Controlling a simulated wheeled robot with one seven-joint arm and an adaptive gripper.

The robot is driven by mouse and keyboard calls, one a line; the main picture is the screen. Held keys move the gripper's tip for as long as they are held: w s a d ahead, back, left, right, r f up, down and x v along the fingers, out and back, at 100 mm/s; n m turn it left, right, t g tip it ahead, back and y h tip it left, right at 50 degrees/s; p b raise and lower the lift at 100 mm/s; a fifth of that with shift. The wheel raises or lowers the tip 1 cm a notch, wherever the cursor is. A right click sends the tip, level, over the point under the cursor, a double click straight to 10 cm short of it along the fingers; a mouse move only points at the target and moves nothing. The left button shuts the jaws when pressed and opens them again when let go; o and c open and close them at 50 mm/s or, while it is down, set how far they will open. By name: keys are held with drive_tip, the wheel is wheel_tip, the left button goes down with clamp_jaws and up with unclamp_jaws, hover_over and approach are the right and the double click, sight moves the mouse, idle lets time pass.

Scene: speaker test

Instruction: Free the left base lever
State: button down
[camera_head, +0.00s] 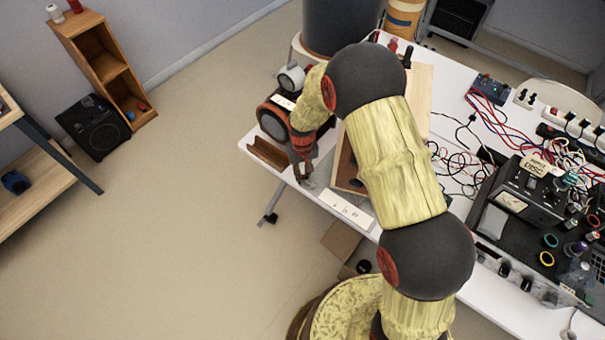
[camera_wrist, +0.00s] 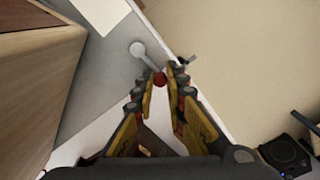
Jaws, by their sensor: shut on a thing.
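The left base lever (camera_wrist: 148,60) is a pale arm with a round pivot at one end and a red knob at the other. It lies over a grey base plate (camera_wrist: 95,85) beside a wooden box (camera_wrist: 35,80), near the table edge. My gripper (camera_wrist: 164,74) is shut on the lever at its red knob, with a finger on either side. The lever is too small to make out there.
A paper label (camera_head: 346,209) lies at the front edge. Cables and instruments (camera_head: 525,205) crowd the right side. Open floor (camera_head: 180,220) lies left of the table.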

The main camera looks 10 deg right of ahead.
drive_tip(key=n, duration=0.1)
drive_tip(key=s+n+p, duration=0.1)
drive_tip(key=n, duration=0.1)
drive_tip(key=shift+s+a+r+n, duration=0.1)
drive_tip(key=shift+s+a+n, duration=0.05)
drive_tip(key=shift+a+n, duration=0.2)
drive_tip(key=n, duration=0.1)
drive_tip(key=s+n, duration=0.1)
drive_tip(key=n+p, duration=0.1)
drive_tip(key=shift+s+a+n, duration=0.15)
drive_tip(key=shift+a+n, duration=0.1)
drive_tip(key=shift+s+d+n+p, duration=0.1)
drive_tip(key=shift+s+n+p, duration=0.4)
drive_tip(key=shift+n, duration=1.1)
drive_tip(key=shift+s+d+n+p, duration=0.1)
drive_tip(key=shift+s+n, duration=0.65)
drive_tip(key=shift+n, duration=0.85)
drive_tip(key=c, duration=1.8)
unclamp_jaws()
